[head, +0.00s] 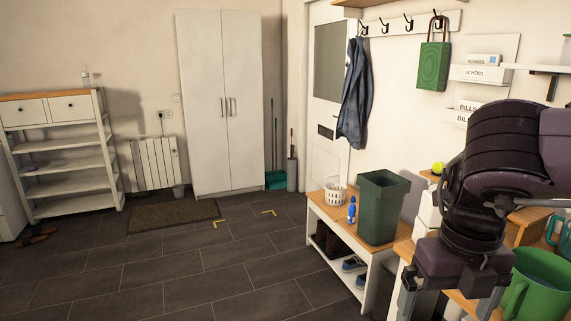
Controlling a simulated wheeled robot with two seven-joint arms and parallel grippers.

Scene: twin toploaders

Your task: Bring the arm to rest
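My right arm reaches in from the right in the head view, with dark links in front of the wall and the wooden counter. My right gripper (447,305) points down at the bottom edge of the view. Its two fingers are spread wide apart, and I see nothing held between them. The fingertips are close to or cut off by the bottom edge. A green container (540,288) stands just right of the gripper. My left gripper is not in view.
A wooden-topped bench (334,213) holds a green bin (384,208), a blue bottle (351,210) and a white basket (335,194). A white cabinet (205,100) and shelf unit (68,166) stand behind. The tiled floor (180,275) is largely clear.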

